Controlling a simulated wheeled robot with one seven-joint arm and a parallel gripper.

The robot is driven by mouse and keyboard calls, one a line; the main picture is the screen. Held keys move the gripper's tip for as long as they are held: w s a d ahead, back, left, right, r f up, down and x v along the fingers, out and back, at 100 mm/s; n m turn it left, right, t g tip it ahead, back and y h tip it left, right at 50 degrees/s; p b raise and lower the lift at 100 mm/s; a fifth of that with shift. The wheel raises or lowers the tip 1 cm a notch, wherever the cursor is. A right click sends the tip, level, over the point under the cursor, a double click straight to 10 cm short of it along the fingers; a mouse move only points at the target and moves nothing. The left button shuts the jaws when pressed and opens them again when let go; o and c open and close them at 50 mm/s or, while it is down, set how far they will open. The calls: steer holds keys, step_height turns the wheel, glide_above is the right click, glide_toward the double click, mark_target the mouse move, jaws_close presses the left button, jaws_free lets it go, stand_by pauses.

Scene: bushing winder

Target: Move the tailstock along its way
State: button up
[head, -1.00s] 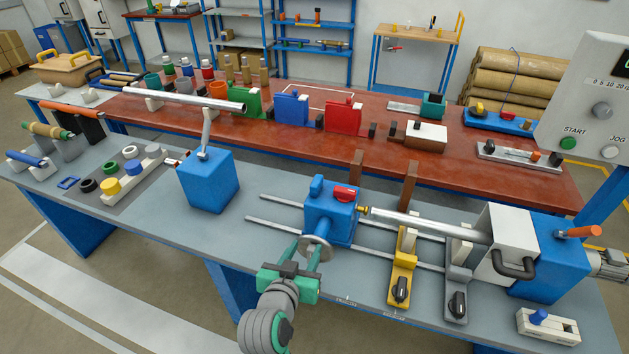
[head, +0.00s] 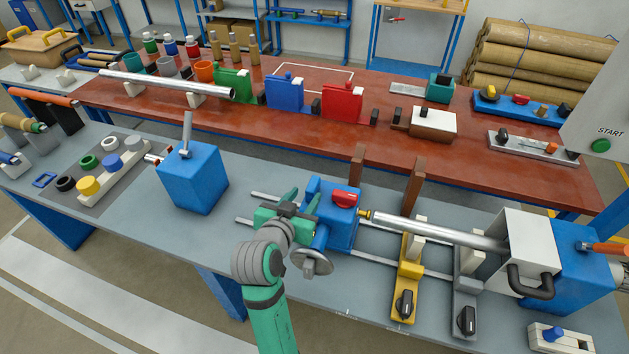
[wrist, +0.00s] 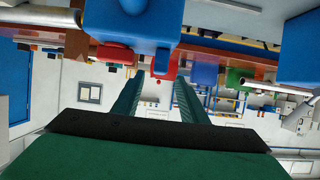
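The tailstock is a blue block (head: 342,232) with a red lever on top (head: 345,198) and a grey handwheel (head: 312,262) at its front. It sits on two silver rails (head: 375,235), its brass tip at the left end of the silver mandrel (head: 440,232). My gripper (head: 303,200) is open and empty at the tailstock's left side. In the wrist view, which looks upside down, the tailstock (wrist: 130,25) is at the top. Its small blue knob (wrist: 162,65) shows between the directions of my two open fingers (wrist: 157,85); contact cannot be told.
A yellow rest (head: 405,285) and a grey rest (head: 466,290) stand right of the tailstock. A blue box with a lever (head: 192,180) stands to the left. The rails' left ends are bare. The white-and-blue headstock (head: 530,245) is at the right.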

mark_target(310, 190)
steer(key=x, duration=0.8)
jaws_close()
